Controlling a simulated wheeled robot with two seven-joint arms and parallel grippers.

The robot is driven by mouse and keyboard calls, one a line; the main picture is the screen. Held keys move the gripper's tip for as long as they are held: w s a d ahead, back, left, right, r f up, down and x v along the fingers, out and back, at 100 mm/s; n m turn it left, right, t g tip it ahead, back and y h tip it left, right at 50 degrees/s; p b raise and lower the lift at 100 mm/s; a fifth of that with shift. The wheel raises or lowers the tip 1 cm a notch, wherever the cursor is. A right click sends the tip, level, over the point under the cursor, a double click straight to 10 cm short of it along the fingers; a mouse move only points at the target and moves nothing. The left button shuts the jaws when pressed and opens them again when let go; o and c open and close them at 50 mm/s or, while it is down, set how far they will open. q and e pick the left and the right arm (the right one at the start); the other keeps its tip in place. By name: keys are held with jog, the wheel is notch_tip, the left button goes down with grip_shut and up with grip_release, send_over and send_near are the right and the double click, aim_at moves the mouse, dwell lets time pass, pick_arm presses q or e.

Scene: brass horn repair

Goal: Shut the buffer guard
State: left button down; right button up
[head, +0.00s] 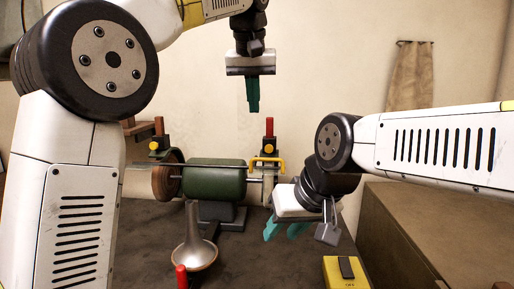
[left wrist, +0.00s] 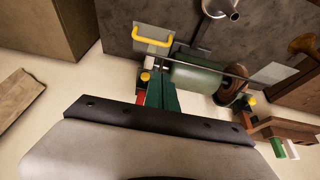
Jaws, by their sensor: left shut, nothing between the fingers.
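The buffer has a green motor body (head: 216,178) on a grey stand, with a brown wheel (head: 166,181) at its left end. At its right end is a pale, see-through guard with a yellow handle (head: 267,162); the handle also shows in the left wrist view (left wrist: 152,41). How far the guard stands open is hard to tell. My left gripper (head: 253,108) hangs above the right end of the buffer, green fingers shut, empty and pointing down. Its fingers show in the left wrist view (left wrist: 162,95). My right gripper (head: 285,231) is low, right of the buffer, with its fingers apart and empty.
A silver horn bell (head: 195,252) stands in front. A yellow switch box (head: 346,271) is at the front right, beside a brown cabinet (head: 420,235). A cloth (head: 410,76) hangs on the wall.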

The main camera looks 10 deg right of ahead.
pick_arm(q)
jog(key=d, duration=0.3)
send_over(267, 159)
jog(key=w, duration=0.2)
notch_tip(267, 159, down, 9)
jog(key=shift+s+f, duration=0.4)
jog(key=shift+f, duration=0.2)
jog(key=shift+s+f, duration=0.35)
jog(key=shift+f, duration=0.25)
jog(key=shift+s+f, duration=0.15)
jog(key=shift+f, duration=0.3)
pick_arm(e)
jog(key=shift+s, duration=0.1)
